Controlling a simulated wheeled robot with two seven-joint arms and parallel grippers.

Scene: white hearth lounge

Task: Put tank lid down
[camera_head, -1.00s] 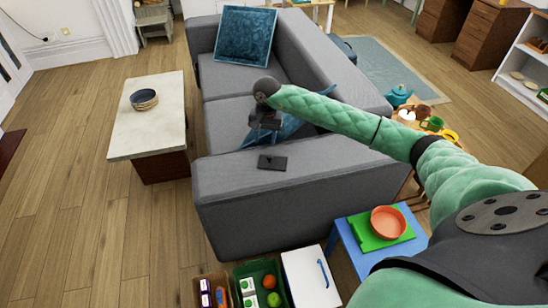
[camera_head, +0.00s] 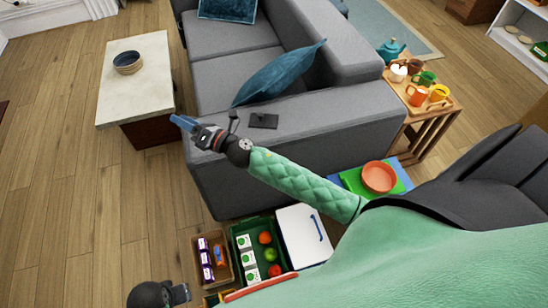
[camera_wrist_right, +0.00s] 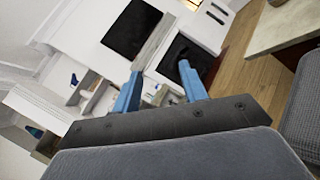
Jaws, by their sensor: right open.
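I cannot pick out a tank lid for sure. A white flat-topped piece with a blue handle (camera_head: 303,238) lies at the bottom, right of the crates. My right gripper (camera_head: 183,124) is stretched over the near end of the grey sofa, with its blue fingers pointing left. The right wrist view shows these fingers (camera_wrist_right: 160,82) apart, with nothing between them. My left gripper (camera_head: 178,293) shows at the bottom edge, left of the crates, partly cut off; its jaws are too small to read.
A grey sofa (camera_head: 225,190) bears a dark flat object (camera_head: 263,121). A low table (camera_head: 150,75) with a bowl (camera_head: 128,62) stands left. A green crate (camera_head: 236,229) and brown box (camera_head: 194,254) hold goods. A red bowl (camera_head: 379,177) stands right. Floor at left is clear.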

